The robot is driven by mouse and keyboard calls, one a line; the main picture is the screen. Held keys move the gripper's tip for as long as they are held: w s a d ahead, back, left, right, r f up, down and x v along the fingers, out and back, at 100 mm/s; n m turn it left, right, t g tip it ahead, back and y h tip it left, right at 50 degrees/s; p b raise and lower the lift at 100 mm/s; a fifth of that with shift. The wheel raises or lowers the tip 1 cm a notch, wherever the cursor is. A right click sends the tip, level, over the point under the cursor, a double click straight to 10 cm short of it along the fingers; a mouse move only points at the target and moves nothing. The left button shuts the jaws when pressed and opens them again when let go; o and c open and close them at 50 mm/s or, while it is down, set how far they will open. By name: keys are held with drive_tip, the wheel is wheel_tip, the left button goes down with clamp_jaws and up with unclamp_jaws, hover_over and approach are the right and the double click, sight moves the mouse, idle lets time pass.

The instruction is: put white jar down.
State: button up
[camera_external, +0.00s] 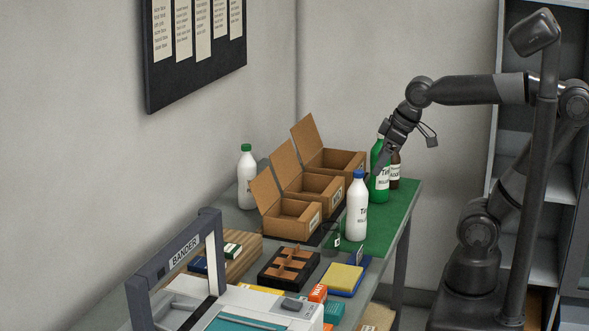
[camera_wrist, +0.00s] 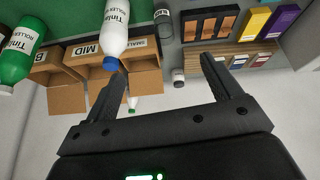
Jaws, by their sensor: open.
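A small white jar with a dark lid (camera_wrist: 178,77) shows in the wrist view, past the box marked SMALL and close to the wall. I cannot make it out in the external view. My gripper (camera_wrist: 161,69) is open, with nothing between its fingers. In the external view, my gripper (camera_external: 384,163) hangs above the far part of the table, in front of the green bottle (camera_external: 380,180). A white bottle with a blue cap (camera_external: 357,212) stands upright on the green mat (camera_external: 401,213). It also shows near the left finger in the wrist view (camera_wrist: 116,32).
Three open cardboard boxes (camera_external: 314,194) stand in a row. A white bottle with a green cap (camera_external: 246,178) stands behind them. A dark jar (camera_external: 331,238), a black divided tray (camera_external: 288,268) and the grey BANDER machine (camera_external: 172,270) are nearer. The mat's right edge is clear.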

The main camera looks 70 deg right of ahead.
drive_tip(key=w+a+r+n+g, duration=0.1)
drive_tip(key=w+r+n, duration=0.25)
drive_tip(key=w, duration=1.05)
drive_tip(key=w+a+r+n+g, duration=0.15)
drive_tip(key=w+n, duration=0.35)
drive_tip(key=w, duration=0.9)
drive_tip(key=w+f+n+g, duration=0.1)
drive_tip(key=w+f+n, duration=0.1)
drive_tip(key=w+f, duration=0.4)
drive_tip(key=w+f+n+y, duration=0.1)
drive_tip(key=w+f+n, duration=0.2)
drive_tip(key=w+f, duration=0.3)
drive_tip(key=w+f+n+g, duration=0.1)
drive_tip(key=w+f+n, duration=0.2)
drive_tip(key=w+f, duration=0.3)
drive_tip(key=shift+w+a+g, duration=0.15)
drive_tip(key=shift+w+g, duration=0.2)
drive_tip(key=shift+w, duration=1.4)
drive_tip(key=shift+w+f, duration=0.1)
drive_tip(key=shift+f, duration=0.15)
drive_tip(key=f, duration=0.5)
drive_tip(key=shift+a+f, duration=0.15)
drive_tip(key=shift+a, duration=0.2)
drive_tip(key=f, duration=0.1)
drive_tip(key=a+f, duration=0.1)
drive_tip(key=f, duration=0.2)
drive_tip(key=shift+s+a+f, duration=0.15)
drive_tip(key=shift+s+a, duration=0.1)
drive_tip(key=shift+s, duration=0.15)
drive_tip(key=shift+f, duration=0.5)
